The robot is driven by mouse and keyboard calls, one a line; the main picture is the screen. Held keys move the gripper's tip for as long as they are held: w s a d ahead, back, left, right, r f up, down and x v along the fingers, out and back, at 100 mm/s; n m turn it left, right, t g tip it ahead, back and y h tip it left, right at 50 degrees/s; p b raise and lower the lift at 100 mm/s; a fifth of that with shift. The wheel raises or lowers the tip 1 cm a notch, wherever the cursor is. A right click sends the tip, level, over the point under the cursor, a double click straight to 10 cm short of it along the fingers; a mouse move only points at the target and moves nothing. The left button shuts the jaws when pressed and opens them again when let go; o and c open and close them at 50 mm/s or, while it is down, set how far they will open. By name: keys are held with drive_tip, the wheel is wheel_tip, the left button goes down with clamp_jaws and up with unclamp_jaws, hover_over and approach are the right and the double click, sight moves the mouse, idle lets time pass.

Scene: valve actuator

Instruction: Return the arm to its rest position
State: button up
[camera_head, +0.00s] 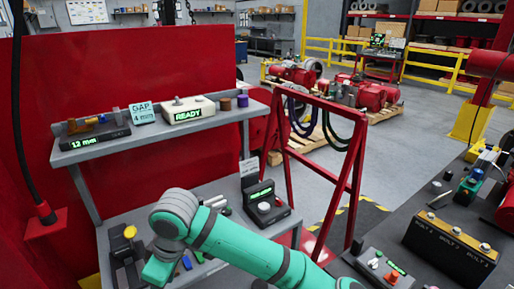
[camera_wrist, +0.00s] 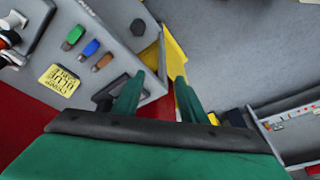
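My green arm (camera_head: 245,242) reaches from the bottom right of the head view to a bent wrist joint in front of the grey bench. The end of the arm hangs down beside that joint, and its fingers are hidden in the head view. In the wrist view my gripper (camera_wrist: 156,84) shows two green fingers set apart, with nothing held between them. A yellow strip and a red surface lie beyond the fingers.
A two-level grey bench (camera_head: 160,128) stands close to the arm, with a READY box (camera_head: 188,109) on top. A red frame (camera_head: 336,184) with hanging cables stands right of it. A dark table (camera_head: 415,215) with devices is at right. Green, blue and brown pieces (camera_wrist: 91,47) show in the wrist view.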

drive_tip(key=w+a+r+m+t+y, duration=0.1)
drive_tip(key=a+r+m+t+y, duration=0.15)
drive_tip(key=a+y, duration=0.4)
drive_tip(key=a+r+m+t+y, duration=0.1)
drive_tip(key=a+m+t+y, duration=0.15)
drive_tip(key=a+y, duration=0.35)
drive_tip(key=s+d+f+m+t+h, duration=0.2)
drive_tip(key=d+f+m+t+h, duration=0.3)
drive_tip(key=d+f+m, duration=0.3)
drive_tip(key=s+d+f+m+t+h, duration=0.3)
drive_tip(key=d+f+m+t+h, duration=0.25)
drive_tip(key=d+f, duration=0.4)
drive_tip(key=s+d+f+n+h, duration=0.1)
drive_tip(key=s+d+h, duration=0.1)
drive_tip(key=s+d, duration=0.6)
drive_tip(key=s+d+f+n+h, duration=0.1)
drive_tip(key=s+d+f+h, duration=0.1)
drive_tip(key=s+d, duration=0.7)
drive_tip(key=s+h, duration=0.1)
drive_tip(key=s, duration=0.5)
drive_tip(key=shift+s+d+n, duration=0.2)
drive_tip(key=shift+s+n, duration=0.1)
drive_tip(key=shift+n, duration=0.05)
